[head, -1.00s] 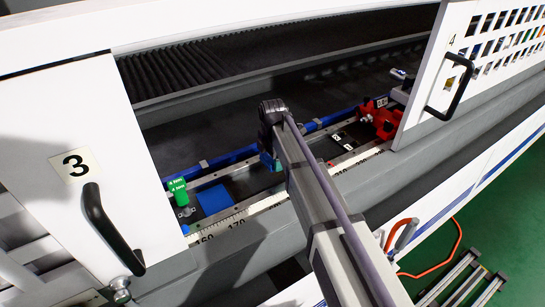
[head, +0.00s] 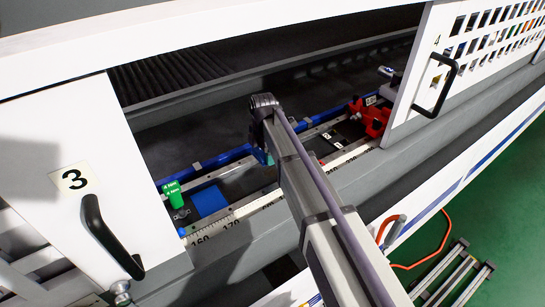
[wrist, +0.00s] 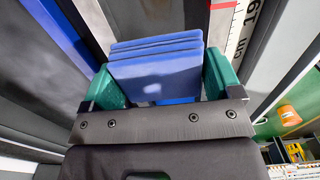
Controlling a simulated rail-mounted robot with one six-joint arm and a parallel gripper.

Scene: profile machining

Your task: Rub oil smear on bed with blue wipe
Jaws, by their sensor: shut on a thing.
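The blue wipe (wrist: 155,78) shows in the wrist view as folded blue layers between the green fingers of my gripper (wrist: 162,80), which is shut on it. In the head view my gripper (head: 265,155) is over the dark bed (head: 240,183), mostly hidden behind my arm. The wipe cannot be made out there. I cannot tell whether the wipe touches the bed. I cannot make out the oil smear in either view.
A flat blue square (head: 209,202) and a green block (head: 173,194) lie left of my arm, near the scale rail (head: 240,221). A red clamp-like part (head: 371,118) stands to the right. White doors marked 3 (head: 85,200) and 4 (head: 432,70) flank the opening.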

